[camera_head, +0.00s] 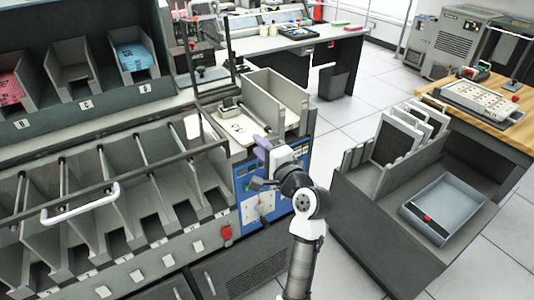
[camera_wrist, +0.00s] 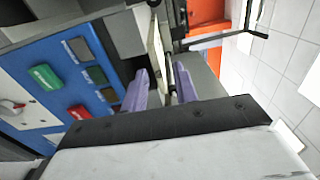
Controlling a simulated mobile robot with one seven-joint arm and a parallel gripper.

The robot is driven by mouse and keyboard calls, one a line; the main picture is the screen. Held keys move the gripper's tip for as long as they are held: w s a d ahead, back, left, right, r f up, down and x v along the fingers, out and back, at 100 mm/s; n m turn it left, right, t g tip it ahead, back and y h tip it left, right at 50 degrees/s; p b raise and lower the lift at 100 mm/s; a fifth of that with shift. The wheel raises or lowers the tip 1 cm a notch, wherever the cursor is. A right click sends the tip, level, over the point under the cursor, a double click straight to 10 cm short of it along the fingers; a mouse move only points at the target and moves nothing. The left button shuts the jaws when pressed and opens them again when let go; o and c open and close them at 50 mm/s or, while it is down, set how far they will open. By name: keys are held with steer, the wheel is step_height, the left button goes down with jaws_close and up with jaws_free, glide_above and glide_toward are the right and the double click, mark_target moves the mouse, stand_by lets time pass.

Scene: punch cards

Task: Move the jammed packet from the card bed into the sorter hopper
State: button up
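My gripper (camera_head: 262,143) has purple fingers and is at the front edge of the blue-fronted sorter, beside the cream card bed (camera_head: 238,128). In the wrist view the two fingers of my gripper (camera_wrist: 161,84) stand apart with a gap between them, and I see nothing held. A grey-walled open hopper (camera_head: 288,92) stands behind the bed, to the right. I cannot clearly make out the jammed packet; dark marks show on the bed, but I cannot tell what they are.
The blue control panel (camera_wrist: 62,62) has a green button (camera_wrist: 44,76) and a red button (camera_wrist: 79,112) close to my gripper. Slotted pockets (camera_head: 80,205) fill the left. A grey cart (camera_head: 380,215) with a tray (camera_head: 446,207) stands right. Tiled floor lies between.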

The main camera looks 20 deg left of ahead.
mark_target(250, 136)
steer(key=shift+p+x, duration=0.45)
steer(key=shift+x, duration=2.45)
steer(key=shift+c, duration=0.4)
jaws_close()
steer(key=shift+r+m+t+h+p, duration=0.1)
steer(key=shift+m+t+h+p, duration=0.25)
steer(key=shift+p, duration=0.25)
steer(key=shift+t, duration=0.25)
